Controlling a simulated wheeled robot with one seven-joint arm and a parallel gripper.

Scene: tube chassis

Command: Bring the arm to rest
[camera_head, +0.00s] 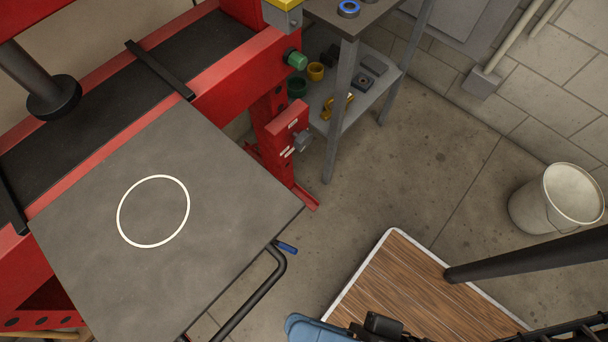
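I cannot make out my gripper anywhere in the head view, and no part of my arm shows clearly. A dark grey tabletop (100,240) with a painted white ring (121,222) lies in front of a red press frame (215,85). The tabletop is bare, inside the ring and around it. The black press ram (52,97) hangs over the dark press bed (110,90) at the upper left.
A grey shelf unit (345,105) holds small parts behind the press. A white bucket (557,198) stands at the right. A wood-topped surface (400,275), a dark tube (530,256) and partly cut-off black and blue items fill the lower right. The concrete floor (420,165) between is clear.

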